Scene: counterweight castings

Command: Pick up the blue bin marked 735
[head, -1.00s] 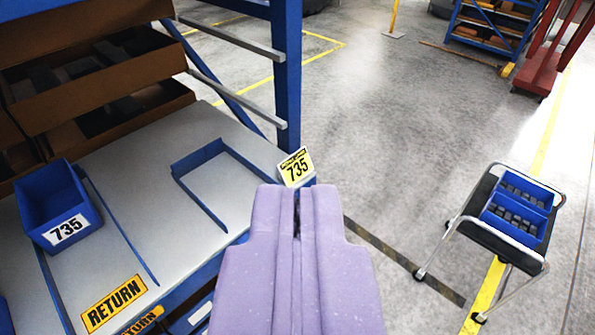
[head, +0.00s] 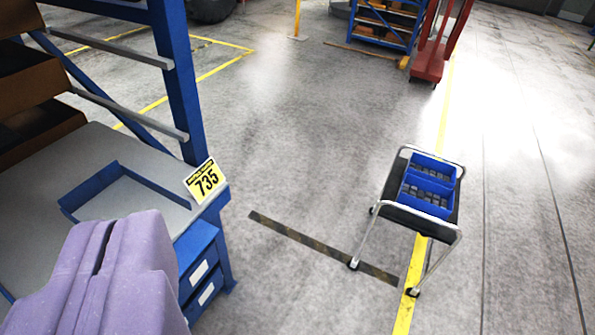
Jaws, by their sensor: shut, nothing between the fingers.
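My gripper (head: 108,240) is purple, shut and empty. It is at the lower left, in front of the grey bench. The blue bin marked 735 is not in view now; a second ago it stood on the bench at the left.
A wheeled cart (head: 455,232) at the right carries two blue bins (head: 430,183) with dark contents. A blue rack post (head: 178,85) rises from the bench. Blue drawers (head: 203,270) are below. A red trolley (head: 432,55) stands far back. The floor between is open.

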